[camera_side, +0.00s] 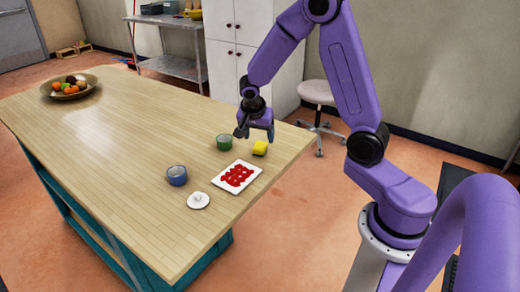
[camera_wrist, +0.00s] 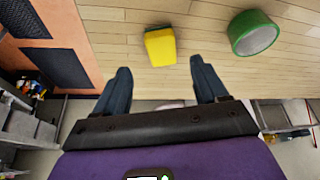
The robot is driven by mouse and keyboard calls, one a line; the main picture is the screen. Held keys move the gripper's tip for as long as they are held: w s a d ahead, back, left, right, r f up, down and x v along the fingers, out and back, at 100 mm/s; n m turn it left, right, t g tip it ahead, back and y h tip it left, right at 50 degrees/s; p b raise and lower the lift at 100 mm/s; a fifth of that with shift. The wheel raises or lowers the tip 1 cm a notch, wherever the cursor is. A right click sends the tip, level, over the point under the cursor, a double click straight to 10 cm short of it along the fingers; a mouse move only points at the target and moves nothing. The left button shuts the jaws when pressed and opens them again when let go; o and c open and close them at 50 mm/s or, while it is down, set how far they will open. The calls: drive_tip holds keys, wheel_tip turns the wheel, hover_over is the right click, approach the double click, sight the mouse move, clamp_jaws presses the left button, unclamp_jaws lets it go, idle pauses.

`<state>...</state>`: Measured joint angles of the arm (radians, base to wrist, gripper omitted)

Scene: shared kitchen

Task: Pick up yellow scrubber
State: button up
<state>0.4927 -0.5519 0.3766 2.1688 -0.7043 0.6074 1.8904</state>
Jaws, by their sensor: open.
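In the wrist view the scrubber (camera_wrist: 160,46) is a yellow block with a green strip along one end. My gripper (camera_side: 256,134) is above the table, over the area by the scrubber. In the wrist view my gripper (camera_wrist: 159,75) has its two dark fingers spread apart with nothing between them. The scrubber lies beyond the fingertips, roughly centred between them.
A white tray (camera_side: 221,182) with red pieces, a blue cup (camera_side: 177,175) and a white lid (camera_side: 198,200) are nearby. A fruit bowl (camera_side: 92,84) stands at the far left. Much of the table (camera_side: 130,140) is bare.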

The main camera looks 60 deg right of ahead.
sight(260, 146)
drive_tip(key=shift+x, duration=3)
drive_tip(key=shift+w+a, duration=0.1)
drive_tip(key=shift+w, duration=0.05)
drive_tip(key=c, duration=1.1)
